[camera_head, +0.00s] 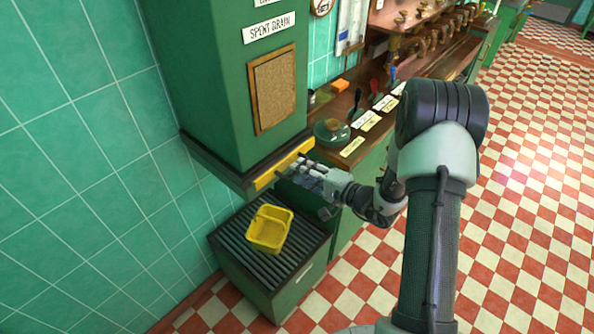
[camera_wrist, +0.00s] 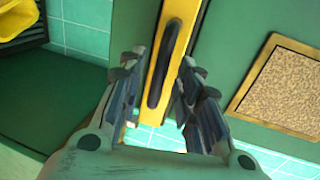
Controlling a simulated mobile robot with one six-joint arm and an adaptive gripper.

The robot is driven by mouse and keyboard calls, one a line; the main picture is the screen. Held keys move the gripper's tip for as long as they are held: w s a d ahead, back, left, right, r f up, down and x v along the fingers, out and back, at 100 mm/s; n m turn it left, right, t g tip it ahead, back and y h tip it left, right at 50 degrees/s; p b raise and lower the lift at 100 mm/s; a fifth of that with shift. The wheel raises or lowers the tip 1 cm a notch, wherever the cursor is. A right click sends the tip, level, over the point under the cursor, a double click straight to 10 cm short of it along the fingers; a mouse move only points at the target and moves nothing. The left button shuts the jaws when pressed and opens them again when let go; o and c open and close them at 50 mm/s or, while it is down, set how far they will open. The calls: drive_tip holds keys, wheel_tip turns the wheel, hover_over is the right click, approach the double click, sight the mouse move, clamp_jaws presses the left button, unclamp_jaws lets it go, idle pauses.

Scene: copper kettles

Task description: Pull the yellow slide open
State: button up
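The yellow slide (camera_head: 285,163) is a yellow strip at the bottom edge of the green cabinet labelled "SPENT GRAIN". In the wrist view the yellow slide (camera_wrist: 183,38) carries a dark bar handle (camera_wrist: 165,65). My gripper (camera_head: 287,172) is at the front of the slide in the head view. In the wrist view my gripper (camera_wrist: 157,75) is open, with one finger on each side of the handle. The fingers look apart from the handle; I cannot tell how far the handle lies between them in depth.
A yellow bin (camera_head: 268,230) stands on a slatted green stand (camera_head: 222,238) below the slide. A counter (camera_head: 352,150) to the right holds a glass vessel (camera_head: 331,133), labels and levers. A cork board (camera_head: 273,90) hangs on the cabinet. The checkered floor at right is clear.

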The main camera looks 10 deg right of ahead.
drive_tip(key=shift+x, duration=1.4)
drive_tip(key=shift+c, duration=0.2)
clamp_jaws()
